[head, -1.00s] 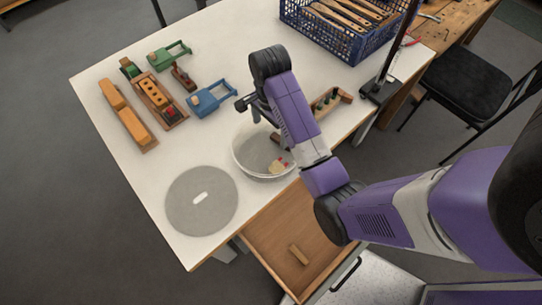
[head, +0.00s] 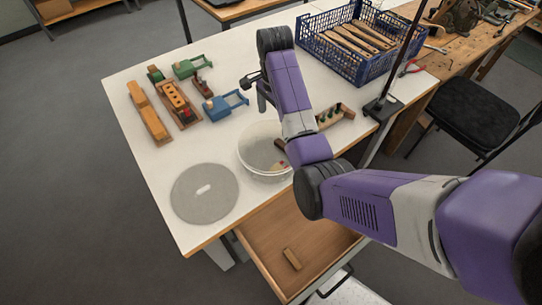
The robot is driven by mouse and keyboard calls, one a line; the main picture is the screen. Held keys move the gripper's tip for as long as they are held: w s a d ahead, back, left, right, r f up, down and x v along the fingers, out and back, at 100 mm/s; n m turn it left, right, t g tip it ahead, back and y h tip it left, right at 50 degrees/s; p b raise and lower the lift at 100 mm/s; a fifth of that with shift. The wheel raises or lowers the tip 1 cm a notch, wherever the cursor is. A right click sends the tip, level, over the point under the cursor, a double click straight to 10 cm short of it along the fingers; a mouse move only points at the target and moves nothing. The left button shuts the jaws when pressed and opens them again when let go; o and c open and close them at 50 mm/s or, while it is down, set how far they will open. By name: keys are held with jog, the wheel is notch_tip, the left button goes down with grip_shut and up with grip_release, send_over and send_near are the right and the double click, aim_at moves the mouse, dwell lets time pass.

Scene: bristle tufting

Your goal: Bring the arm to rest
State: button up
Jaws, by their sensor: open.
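My purple and black arm reaches in from the right over the white table (head: 150,190). My gripper (head: 255,92) hangs over the table above and behind the white bowl (head: 243,150), to the right of the blue clamp-like piece (head: 220,106). It is small in the view, and its jaws are open with nothing seen between them. My arm hides part of the table and the bowl's right side.
A grey disc lid (head: 204,192) lies left of the bowl. An open drawer (head: 270,250) below holds a small wooden block (head: 292,259). Wooden blocks and trays (head: 180,104) stand at the left. A blue crate (head: 350,48) of wooden handles and a dark post (head: 400,60) stand at the right.

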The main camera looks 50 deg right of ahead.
dwell(0.4)
jog(key=w+d+r+n+t+h, duration=0.4)
jog(key=w+d+t, duration=0.15)
jog(key=w, duration=0.25)
jog(key=s+a+n+t+b, duration=0.4)
jog(key=s+a+n+t, duration=0.8)
jog(key=a, duration=0.7)
jog(key=s+a+n+g+y+b, duration=0.1)
jog(key=s+a, duration=0.3)
jog(key=s, duration=0.5)
jog(key=s+a+n+y+b, duration=0.1)
jog(key=s+a+n, duration=0.1)
jog(key=s+a, duration=0.3)
jog(key=s+a+f+n+g+y+b, duration=0.1)
jog(key=s+a, duration=0.3)
jog(key=s, duration=0.9)
jog(key=shift+s+a+n+g+y, duration=0.35)
jog(key=shift+n+y, duration=0.15)
jog(key=shift+n, duration=0.1)
